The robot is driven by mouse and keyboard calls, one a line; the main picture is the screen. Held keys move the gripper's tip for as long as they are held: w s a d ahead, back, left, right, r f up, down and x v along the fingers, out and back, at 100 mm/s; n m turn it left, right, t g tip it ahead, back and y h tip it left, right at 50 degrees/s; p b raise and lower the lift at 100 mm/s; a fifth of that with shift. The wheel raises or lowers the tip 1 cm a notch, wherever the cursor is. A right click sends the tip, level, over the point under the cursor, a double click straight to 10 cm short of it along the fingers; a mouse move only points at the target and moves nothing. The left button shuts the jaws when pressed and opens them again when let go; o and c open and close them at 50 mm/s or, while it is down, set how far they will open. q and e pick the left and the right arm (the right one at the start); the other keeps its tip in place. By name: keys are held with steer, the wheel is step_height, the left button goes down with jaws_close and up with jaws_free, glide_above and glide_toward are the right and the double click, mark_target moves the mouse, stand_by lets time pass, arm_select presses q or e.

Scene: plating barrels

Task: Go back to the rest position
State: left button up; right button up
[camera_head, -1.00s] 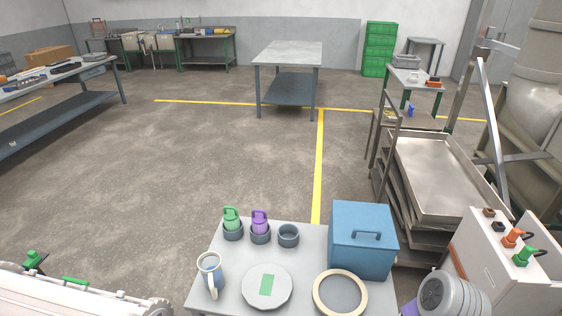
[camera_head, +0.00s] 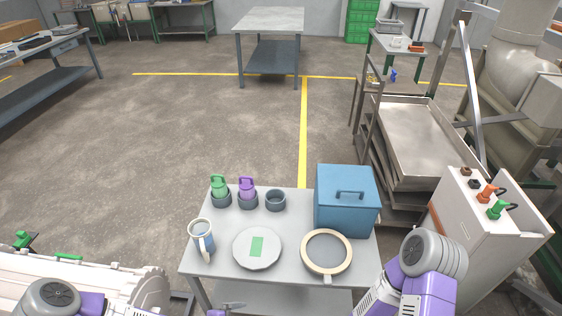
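No task object is named. My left arm shows at the bottom left. A small grey and purple part at the bottom edge (camera_head: 227,308), in front of the small grey table (camera_head: 196,267), seems to be part of my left gripper; its fingers cannot be made out. My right arm, grey and purple, is bent at the lower right, beside the table's right edge. My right gripper is out of view. No held object shows.
A control box (camera_head: 478,232) stands right.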

arm_select(q)
steer(key=s+d+f+m+g+y, duration=0.3)
steer(key=s+m, duration=0.4)
steer(key=m, duration=0.6)
steer(key=shift+s+d+f+m+g, duration=0.2)
steer(key=shift+f+m+g, duration=0.2)
steer(key=shift+f+g, duration=0.35)
